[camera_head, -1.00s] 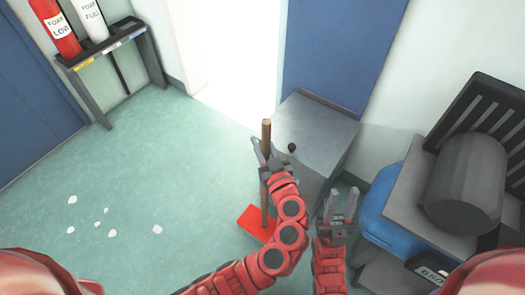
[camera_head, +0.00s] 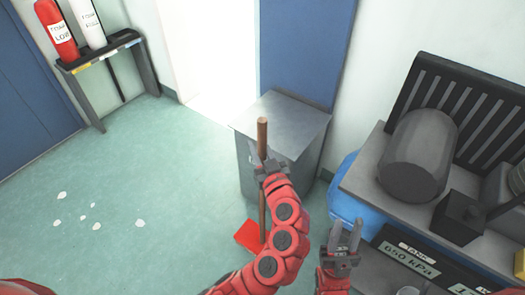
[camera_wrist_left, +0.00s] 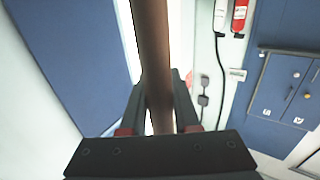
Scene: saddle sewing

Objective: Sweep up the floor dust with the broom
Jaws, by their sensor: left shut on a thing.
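The broom (camera_head: 262,138) has a brown wooden handle and a red head (camera_head: 249,235) low near the floor. My left gripper (camera_head: 264,165) is shut on the upper part of the broom handle, which stands close to upright. The left wrist view shows the handle (camera_wrist_left: 152,50) between the two fingers. Several pale dust patches (camera_head: 83,218) lie on the green floor to the left, well apart from the broom head. My right gripper (camera_head: 345,240) has its two fingers apart and empty, to the right of the broom.
A grey metal cabinet (camera_head: 290,115) stands just behind the broom. A bench (camera_head: 365,195) with a dark cylinder (camera_head: 418,155) and a blue tank (camera_head: 345,200) fills the right. A rack with extinguishers (camera_head: 98,50) stands back left. The left floor is open.

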